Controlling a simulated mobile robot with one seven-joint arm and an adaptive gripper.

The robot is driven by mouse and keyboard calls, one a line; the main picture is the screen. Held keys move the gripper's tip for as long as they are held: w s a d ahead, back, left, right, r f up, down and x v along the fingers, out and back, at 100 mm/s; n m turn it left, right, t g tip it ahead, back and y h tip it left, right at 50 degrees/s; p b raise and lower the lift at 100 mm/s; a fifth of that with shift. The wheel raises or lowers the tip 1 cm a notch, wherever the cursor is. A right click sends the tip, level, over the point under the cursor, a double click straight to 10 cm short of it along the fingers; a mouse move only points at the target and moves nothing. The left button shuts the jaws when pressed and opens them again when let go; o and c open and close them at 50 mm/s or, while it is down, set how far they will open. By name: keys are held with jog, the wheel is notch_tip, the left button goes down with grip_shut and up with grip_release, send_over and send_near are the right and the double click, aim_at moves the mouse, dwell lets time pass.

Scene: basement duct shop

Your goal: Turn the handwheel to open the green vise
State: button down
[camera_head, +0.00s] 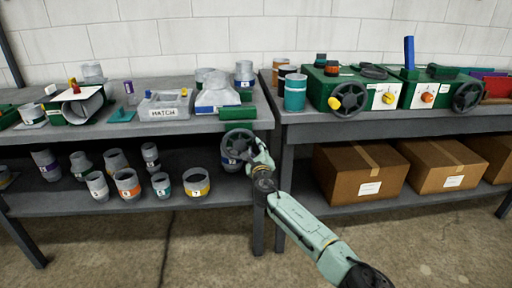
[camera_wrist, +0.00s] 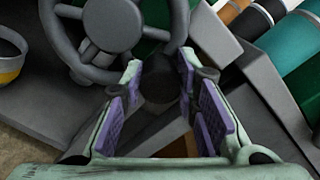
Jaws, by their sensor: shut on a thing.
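The dark grey handwheel (camera_head: 236,143) with spokes and a hub hangs at the front edge of the left bench. Green blocks of the vise (camera_head: 237,113) sit above it at the bench top. In the wrist view the handwheel (camera_wrist: 110,28) fills the upper left, with a bit of green behind it. My gripper (camera_head: 257,147) is at the wheel's right side. In the wrist view my gripper (camera_wrist: 160,72) has its purple-padded fingers around a dark round part at the wheel's rim. They are shut on it, and the exact contact is partly hidden.
Green machines with dark wheels (camera_head: 350,97) stand on the right bench, beside a teal cup (camera_head: 295,93). A grey hatch box (camera_head: 166,105) is on the left bench. Several duct collars (camera_head: 127,183) and cardboard boxes (camera_head: 360,173) fill the lower shelves. The floor in front is clear.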

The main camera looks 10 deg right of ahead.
jog(key=shift+d+r+n, duration=0.1)
jog(key=shift+r+n, duration=0.3)
jog(key=shift+r, duration=0.05)
jog(key=c, duration=1.2)
grip_release()
jog(key=shift+f, duration=0.15)
jog(key=shift+c, duration=0.2)
jog(key=s, duration=1.2)
jog(key=shift+a, duration=0.2)
